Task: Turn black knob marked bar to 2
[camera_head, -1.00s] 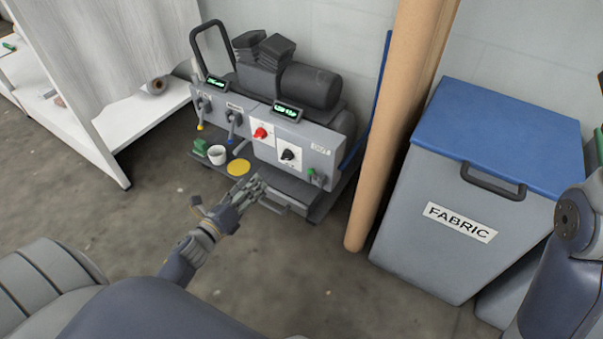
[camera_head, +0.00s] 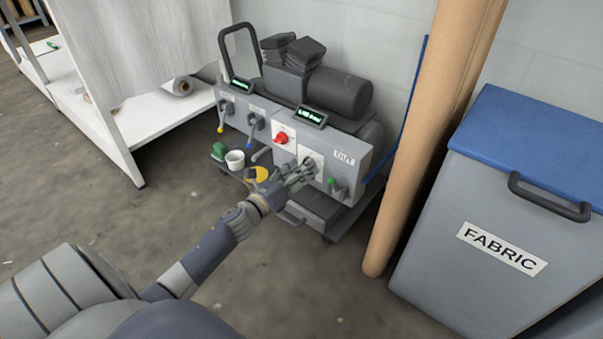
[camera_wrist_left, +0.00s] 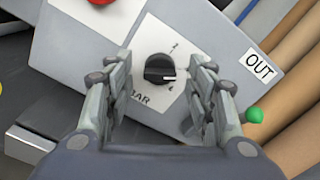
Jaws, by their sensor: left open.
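The black knob (camera_wrist_left: 159,69) sits on a white plate marked BAR, on the grey machine panel (camera_head: 345,149). In the left wrist view its white pointer line points right, between the upper mark and the lower right mark, nearer the lower one. My left gripper (camera_wrist_left: 161,76) is open, with one finger on each side of the knob. I cannot tell whether the fingers touch it. In the head view my left gripper (camera_head: 306,166) is in front of the knob plate and hides most of the knob. My right gripper is not in view.
A red knob (camera_head: 281,138) is left of the black one. A green-tipped valve (camera_head: 332,182) is to the right, below the OUT label. A brown roll (camera_head: 422,130) and a FABRIC bin (camera_head: 480,220) stand to the right.

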